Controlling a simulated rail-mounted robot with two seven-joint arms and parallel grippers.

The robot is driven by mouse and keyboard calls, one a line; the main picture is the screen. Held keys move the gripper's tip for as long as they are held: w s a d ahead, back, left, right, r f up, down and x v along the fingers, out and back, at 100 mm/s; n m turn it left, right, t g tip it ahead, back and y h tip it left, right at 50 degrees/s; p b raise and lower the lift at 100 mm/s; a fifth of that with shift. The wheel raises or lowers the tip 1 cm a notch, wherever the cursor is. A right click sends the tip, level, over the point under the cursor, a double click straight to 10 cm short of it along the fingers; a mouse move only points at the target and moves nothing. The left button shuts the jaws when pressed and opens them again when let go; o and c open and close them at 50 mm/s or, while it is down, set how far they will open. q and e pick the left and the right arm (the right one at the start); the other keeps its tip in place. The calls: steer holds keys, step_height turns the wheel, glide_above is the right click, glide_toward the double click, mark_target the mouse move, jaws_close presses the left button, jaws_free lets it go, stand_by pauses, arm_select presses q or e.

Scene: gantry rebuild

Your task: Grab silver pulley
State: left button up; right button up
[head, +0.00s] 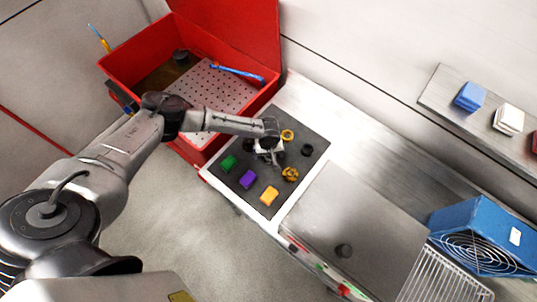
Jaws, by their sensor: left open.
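My left gripper (270,155) is over the dark mat (313,137) and points down at it. Its jaws are small here, but they look apart. I cannot make out a silver pulley clearly. Pale and dark parts show around the gripper, and I cannot tell whether any of them belongs to a pulley. The wrist hides that patch of mat. A brass-coloured round part (290,174) lies just to the right and nearer than the gripper. My right gripper is not in view.
A red crate (120,72) stands behind left. A metal box (355,235) and blue fan unit (470,225) stand right.

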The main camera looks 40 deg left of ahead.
arm_select(q)
steer(key=shift+f, duration=0.3)
steer(key=shift+r, duration=0.1)
steer(key=c, duration=1.2)
